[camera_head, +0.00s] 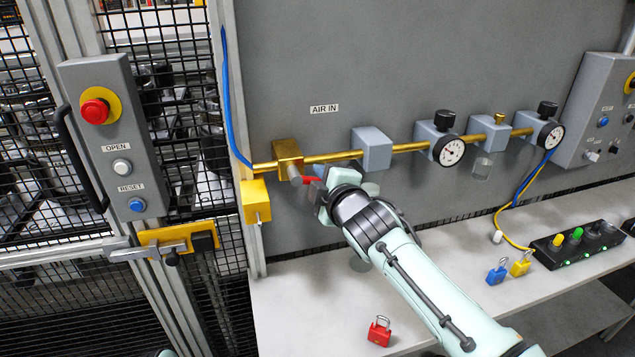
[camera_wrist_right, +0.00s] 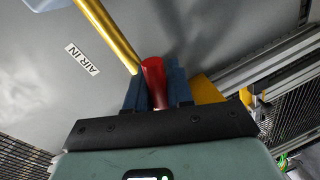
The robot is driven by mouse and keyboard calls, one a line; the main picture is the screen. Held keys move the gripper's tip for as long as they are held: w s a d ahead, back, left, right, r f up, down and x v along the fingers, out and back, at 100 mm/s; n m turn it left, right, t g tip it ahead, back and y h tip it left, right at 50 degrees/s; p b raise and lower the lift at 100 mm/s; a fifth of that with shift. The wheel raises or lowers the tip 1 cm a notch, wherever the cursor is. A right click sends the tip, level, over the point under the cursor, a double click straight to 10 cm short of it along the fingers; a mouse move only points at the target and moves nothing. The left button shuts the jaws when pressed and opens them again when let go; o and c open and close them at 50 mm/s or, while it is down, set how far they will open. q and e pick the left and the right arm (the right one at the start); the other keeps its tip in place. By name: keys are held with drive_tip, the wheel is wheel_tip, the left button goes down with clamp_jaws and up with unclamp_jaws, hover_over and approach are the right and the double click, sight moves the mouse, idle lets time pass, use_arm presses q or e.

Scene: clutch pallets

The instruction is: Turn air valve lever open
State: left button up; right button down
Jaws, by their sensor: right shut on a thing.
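The red air valve lever (camera_head: 309,181) sticks out to the right from the brass valve body (camera_head: 288,157), below the AIR IN label (camera_head: 324,109). My right gripper (camera_head: 320,186) is at the lever and hides its outer part. In the right wrist view, the red lever (camera_wrist_right: 154,78) sits between the two blue-grey fingers of my right gripper (camera_wrist_right: 156,92), which is shut on it. The brass pipe (camera_wrist_right: 112,33) runs close by in that view.
A yellow box (camera_head: 256,202) hangs just left of the valve. Grey blocks (camera_head: 371,149) and gauges (camera_head: 449,151) line the pipe to the right. A red padlock (camera_head: 379,331) stands on the shelf (camera_head: 300,310) below. A control box (camera_head: 116,135) is at the left.

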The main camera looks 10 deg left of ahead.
drive_tip(key=shift+w+d+r+n+h+p, duration=0.1)
drive_tip(key=shift+r+n+h+p, duration=0.1)
drive_tip(key=shift+r+n, duration=0.4)
drive_tip(key=shift+d+r+n+h+p, duration=0.15)
drive_tip(key=shift+r+n+h, duration=0.1)
drive_tip(key=shift+n, duration=0.55)
drive_tip(key=c, duration=1.1)
unclamp_jaws()
drive_tip(key=b+v, duration=0.4)
drive_tip(key=v, duration=0.9)
drive_tip(key=shift+s, duration=0.25)
drive_tip(key=shift+f, duration=0.15)
